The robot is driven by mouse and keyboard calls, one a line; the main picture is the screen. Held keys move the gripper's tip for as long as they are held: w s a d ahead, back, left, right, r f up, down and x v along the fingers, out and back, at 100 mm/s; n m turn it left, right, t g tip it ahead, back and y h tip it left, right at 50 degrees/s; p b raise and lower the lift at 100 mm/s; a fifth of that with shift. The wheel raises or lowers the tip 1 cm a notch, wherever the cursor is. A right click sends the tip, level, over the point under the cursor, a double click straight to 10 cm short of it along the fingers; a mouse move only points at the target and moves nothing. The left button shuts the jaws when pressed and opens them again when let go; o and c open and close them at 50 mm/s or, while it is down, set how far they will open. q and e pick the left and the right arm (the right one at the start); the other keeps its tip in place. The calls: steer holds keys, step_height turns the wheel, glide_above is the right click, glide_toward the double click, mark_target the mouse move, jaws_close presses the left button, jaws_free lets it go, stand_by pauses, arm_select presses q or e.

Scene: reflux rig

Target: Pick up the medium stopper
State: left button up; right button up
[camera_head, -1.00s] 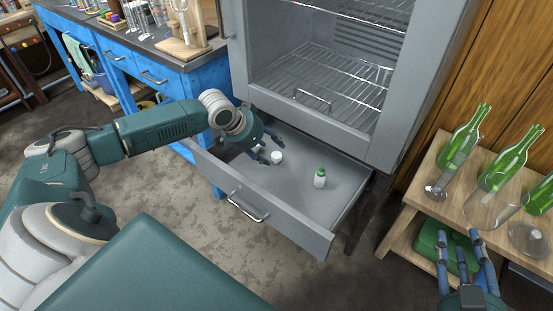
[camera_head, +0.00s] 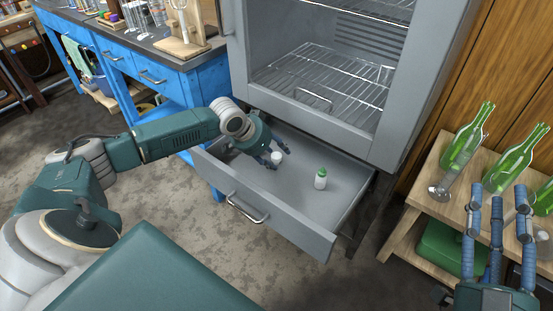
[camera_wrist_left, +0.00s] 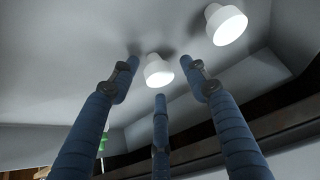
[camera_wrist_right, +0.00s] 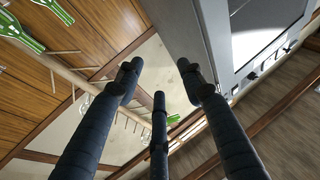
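Two white stoppers lie in the open drawer in the left wrist view: a smaller-looking one (camera_wrist_left: 158,72) between and just beyond my fingertips, and a larger-looking one (camera_wrist_left: 226,25) at the upper right. I cannot tell for sure which is the medium one. My right gripper (camera_head: 497,205) is open and empty near the wooden shelf at the right.
The grey drawer (camera_head: 300,222) is pulled out below the glass-fronted cabinet (camera_head: 330,118). Green bottles (camera_head: 466,141) stand on the wooden shelf (camera_head: 428,196) at the right.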

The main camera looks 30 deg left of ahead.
mark_target(274, 156)
arm_select(q)
steer(key=c, duration=0.6)
steer(key=shift+r, duration=0.1)
